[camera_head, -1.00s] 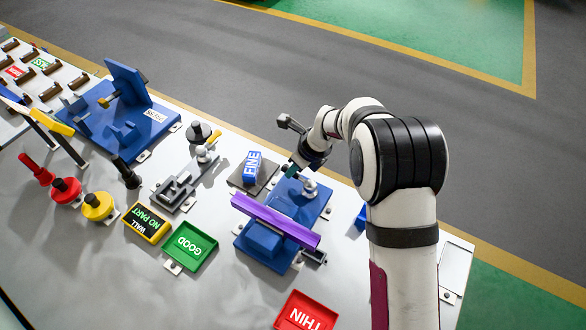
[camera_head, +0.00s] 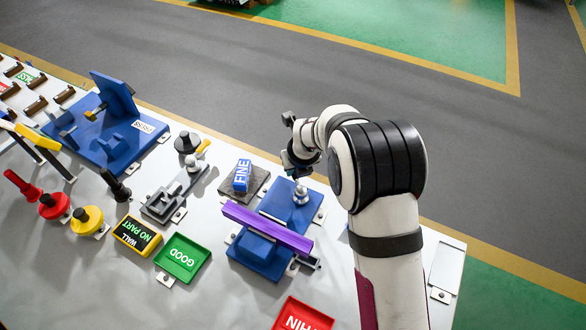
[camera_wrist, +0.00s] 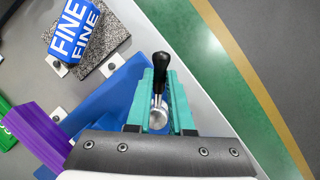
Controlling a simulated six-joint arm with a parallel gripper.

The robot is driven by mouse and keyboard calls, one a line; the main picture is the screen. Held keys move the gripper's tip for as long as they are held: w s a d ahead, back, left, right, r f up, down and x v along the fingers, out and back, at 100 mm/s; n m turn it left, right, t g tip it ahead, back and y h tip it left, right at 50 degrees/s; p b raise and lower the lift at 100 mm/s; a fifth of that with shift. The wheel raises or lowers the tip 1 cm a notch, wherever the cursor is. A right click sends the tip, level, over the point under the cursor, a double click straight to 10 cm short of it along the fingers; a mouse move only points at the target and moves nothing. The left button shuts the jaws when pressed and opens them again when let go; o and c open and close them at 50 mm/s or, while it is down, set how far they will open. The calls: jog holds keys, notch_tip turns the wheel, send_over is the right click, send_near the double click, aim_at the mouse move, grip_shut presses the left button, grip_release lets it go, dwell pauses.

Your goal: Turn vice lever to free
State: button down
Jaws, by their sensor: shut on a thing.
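The blue vice (camera_head: 262,250) stands on the table with a long purple profile (camera_head: 262,226) lying across it. The profile also shows in the wrist view (camera_wrist: 38,137). The vice lever has a black grip (camera_wrist: 161,66) and a silver end (camera_wrist: 158,116). It stands between the teal fingers of my gripper (camera_wrist: 161,88), which is shut on it. In the head view my gripper (camera_head: 292,166) is behind the vice, near its silver round part (camera_head: 300,190). The lever cannot be made out there.
A blue FINE block (camera_head: 242,175) on a speckled plate stands just left of the vice. A green GOOD tray (camera_head: 182,258) and a red tray (camera_head: 303,316) lie in front. A grey clamp fixture (camera_head: 168,203) is further left. The table's back edge is close behind my gripper.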

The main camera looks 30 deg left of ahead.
dwell(0.4)
jog(key=c, duration=0.8)
grip_release()
jog(key=v, duration=1.5)
jog(key=shift+r, duration=0.4)
jog(key=shift+s+d, duration=0.1)
